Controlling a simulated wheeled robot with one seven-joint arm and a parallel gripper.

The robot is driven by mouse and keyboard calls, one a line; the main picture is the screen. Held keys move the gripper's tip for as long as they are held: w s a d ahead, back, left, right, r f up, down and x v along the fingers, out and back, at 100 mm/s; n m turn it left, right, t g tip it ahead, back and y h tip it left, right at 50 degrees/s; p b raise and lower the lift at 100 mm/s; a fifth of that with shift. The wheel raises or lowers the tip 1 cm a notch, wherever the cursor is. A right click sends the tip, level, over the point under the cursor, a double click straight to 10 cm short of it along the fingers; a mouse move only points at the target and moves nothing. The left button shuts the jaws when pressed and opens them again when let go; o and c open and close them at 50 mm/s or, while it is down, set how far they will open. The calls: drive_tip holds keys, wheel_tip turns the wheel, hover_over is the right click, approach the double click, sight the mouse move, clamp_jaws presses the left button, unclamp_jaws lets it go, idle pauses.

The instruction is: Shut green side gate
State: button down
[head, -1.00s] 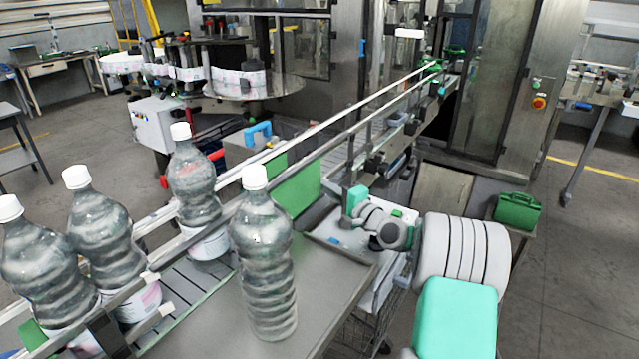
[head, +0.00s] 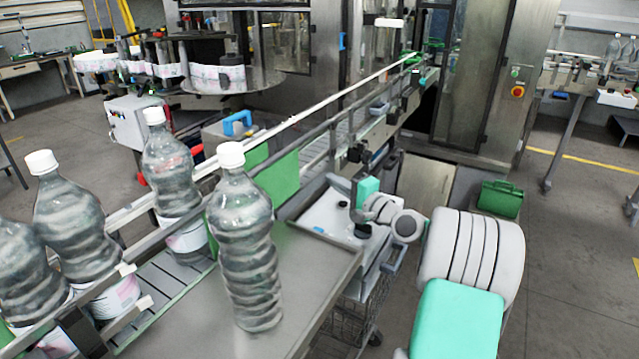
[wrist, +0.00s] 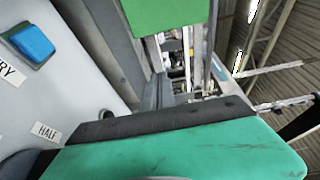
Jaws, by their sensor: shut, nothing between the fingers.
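The green side gate (head: 280,182) is a flat green panel at the near side of the conveyor, just right of the front bottle. It stands upright by the rail; I cannot tell how far it is swung out. A green panel (wrist: 165,12) also shows at the top of the wrist view. My gripper (head: 343,184) is over the tray, right of the panel and apart from it in the head view. It is shut and empty. Its fingertips are small and hard to make out there. My teal hand casing fills the bottom of the wrist view.
Several filled bottles stand at the left; one bottle (head: 245,245) is on the steel table (head: 310,285) before the gate. A pale tray (head: 318,222) with dark items is below my gripper. A green case (head: 500,198) sits right. A wire cart (head: 355,315) stands below.

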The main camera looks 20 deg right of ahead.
drive_tip(key=s+r+b, duration=0.2)
drive_tip(key=s+r, duration=0.1)
drive_tip(key=r, duration=0.1)
drive_tip(key=p+x, duration=0.3)
drive_tip(key=x, duration=0.7)
drive_tip(key=s+a, duration=0.1)
drive_tip(key=a, duration=0.1)
drive_tip(key=s+a, duration=0.1)
drive_tip(key=shift+s+f+p, duration=0.3)
drive_tip(key=shift+s+p, duration=0.05)
drive_tip(key=shift+p, duration=0.05)
